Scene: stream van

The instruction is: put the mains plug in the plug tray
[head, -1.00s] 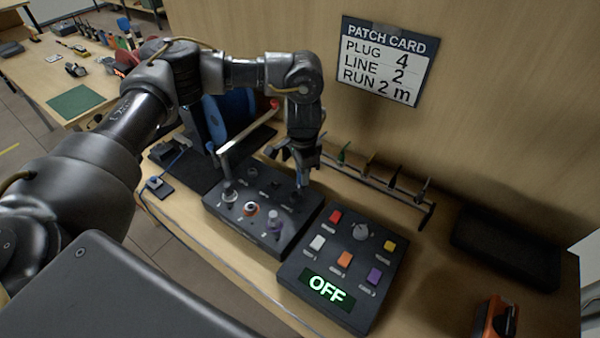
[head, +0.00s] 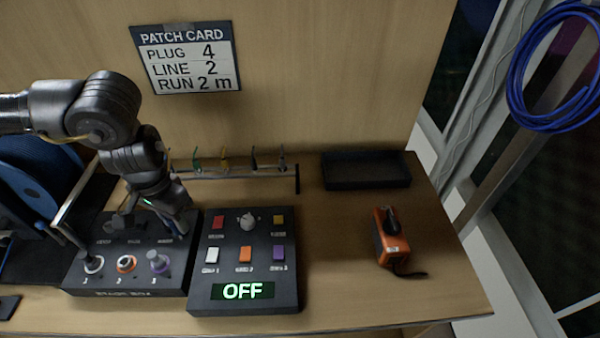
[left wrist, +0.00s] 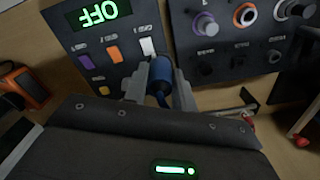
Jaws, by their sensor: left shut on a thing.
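My left gripper (head: 158,218) is over the back right part of the stage box (head: 125,292), pointing down. In the left wrist view, its fingers (left wrist: 161,82) are shut on a blue, rounded plug (left wrist: 160,72), which I take for the mains plug. I cannot tell whether the plug's end still touches the box. A shallow black tray (head: 366,183), probably the plug tray, lies at the back right of the bench and looks empty. My right gripper is not in view.
A control panel (head: 208,295) with coloured buttons and a green OFF display stands right of the stage box. A low rail (head: 235,176) with several small coloured items runs behind it. An orange device (head: 388,240) stands in front of the tray. Bare bench lies between panel and device.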

